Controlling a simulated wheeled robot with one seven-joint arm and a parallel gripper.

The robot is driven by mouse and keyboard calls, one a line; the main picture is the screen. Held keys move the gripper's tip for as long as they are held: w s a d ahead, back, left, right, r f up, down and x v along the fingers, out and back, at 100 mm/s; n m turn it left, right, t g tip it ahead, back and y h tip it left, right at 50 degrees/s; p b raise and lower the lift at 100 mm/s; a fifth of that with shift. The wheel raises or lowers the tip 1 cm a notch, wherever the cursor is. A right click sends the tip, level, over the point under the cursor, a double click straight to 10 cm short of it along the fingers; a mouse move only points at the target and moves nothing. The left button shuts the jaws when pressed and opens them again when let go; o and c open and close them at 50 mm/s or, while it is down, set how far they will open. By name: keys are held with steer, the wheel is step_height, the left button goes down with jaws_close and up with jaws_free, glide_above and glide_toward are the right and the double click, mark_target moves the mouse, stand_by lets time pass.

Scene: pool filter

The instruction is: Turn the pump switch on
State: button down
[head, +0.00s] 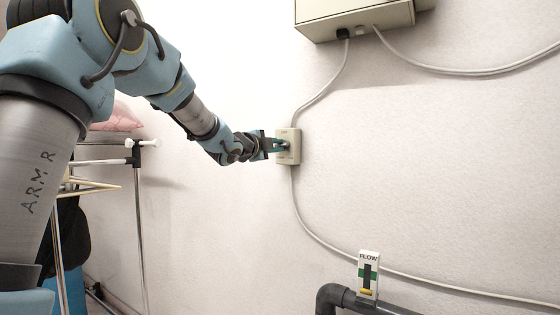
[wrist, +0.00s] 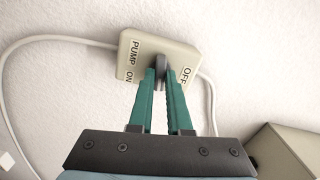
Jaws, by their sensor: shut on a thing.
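The pump switch is a small cream box (head: 294,147) on the white wall, with cables running from it above and below. In the wrist view the switch box (wrist: 130,60) shows the labels "PUMP ON" on its left and "OFF" on its right. A dark lever (wrist: 161,66) stands out from its middle, between the two labels. My gripper (head: 281,146) is at the front of the box. In the wrist view its green fingers (wrist: 161,82) are shut on the lever, one on each side. The lever's base is partly hidden by the fingers.
A cream control box (head: 350,20) hangs on the wall above the switch, with grey cables. A flow gauge (head: 368,276) stands on a dark pipe (head: 335,295) below right, its yellow marker low. A rack (head: 138,200) is at left. The wall right of the switch is clear.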

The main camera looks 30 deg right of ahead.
steer(key=shift+f+m+b, duration=0.35)
steer(key=shift+m+b, duration=0.25)
steer(key=c, duration=1.3)
jaws_free()
steer(key=shift+r, duration=0.3)
steer(key=shift+o, duration=1.4)
steer(key=b+v, duration=0.1)
steer(key=v, duration=0.5)
